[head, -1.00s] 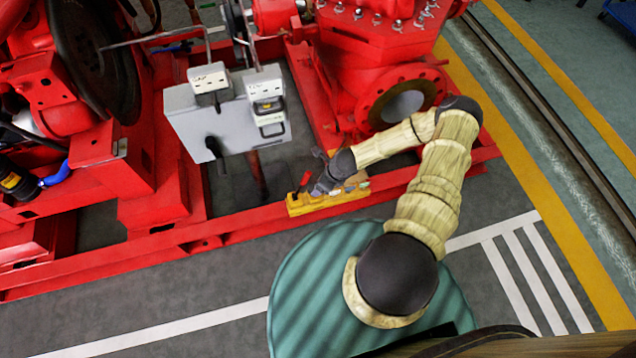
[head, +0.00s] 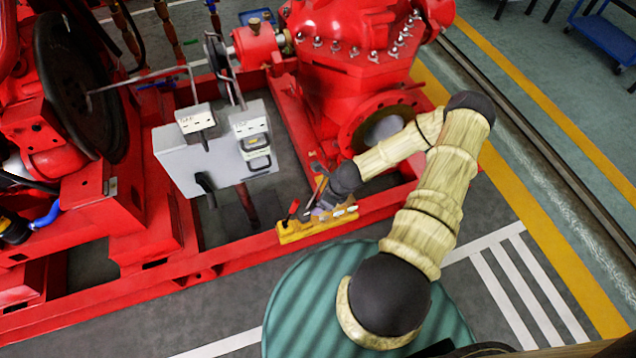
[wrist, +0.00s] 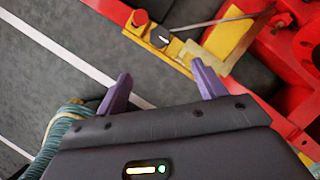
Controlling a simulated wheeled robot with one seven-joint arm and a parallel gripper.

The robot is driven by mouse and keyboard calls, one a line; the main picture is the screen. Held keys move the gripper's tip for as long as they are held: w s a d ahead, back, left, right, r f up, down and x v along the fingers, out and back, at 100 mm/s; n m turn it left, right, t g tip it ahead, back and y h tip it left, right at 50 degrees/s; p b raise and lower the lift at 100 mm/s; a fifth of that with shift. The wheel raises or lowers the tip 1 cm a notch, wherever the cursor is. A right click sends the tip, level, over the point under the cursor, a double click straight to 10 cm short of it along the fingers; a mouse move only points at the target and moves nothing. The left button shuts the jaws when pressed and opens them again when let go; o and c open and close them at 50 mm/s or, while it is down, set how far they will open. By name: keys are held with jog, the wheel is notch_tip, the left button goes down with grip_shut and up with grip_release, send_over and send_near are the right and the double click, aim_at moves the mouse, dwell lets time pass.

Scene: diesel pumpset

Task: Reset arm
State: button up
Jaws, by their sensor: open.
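My gripper (head: 314,205) is at the end of my wood-textured arm, just above a yellow control box (head: 303,232) on the red frame rail. In the wrist view my gripper (wrist: 160,90) shows two purple fingers spread wide with nothing between them. The yellow box (wrist: 160,42) lies beyond the fingertips, with a red knob (wrist: 140,18) and a dark knob on it. I cannot tell from these views whether a finger touches the box. My arm (head: 440,190) is bent, with its elbow out to the right.
A red pumpset (head: 345,65) stands behind the box. A grey panel (head: 215,160) is to the left of my gripper. Grey floor with white stripes (head: 520,290) is clear at the lower right. A blue cart (head: 605,30) stands at the far right.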

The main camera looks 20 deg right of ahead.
notch_tip(320, 180, up, 18)
jog(key=a+n+h, duration=0.1)
jog(key=a+n, duration=0.1)
jog(key=n, duration=1.4)
jog(key=s+a+r+n+h, duration=0.1)
jog(key=s+a+r+n, duration=0.1)
jog(key=s+r+n, duration=0.55)
jog(key=s+a+r+n+h, duration=0.15)
jog(key=r+n, duration=0.25)
jog(key=r, duration=0.6)
notch_tip(320, 180, up, 28)
jog(key=p, duration=2.8)
jog(key=shift+s+d+g, duration=0.2)
jog(key=shift+g, duration=0.1)
jog(key=shift+m, duration=0.25)
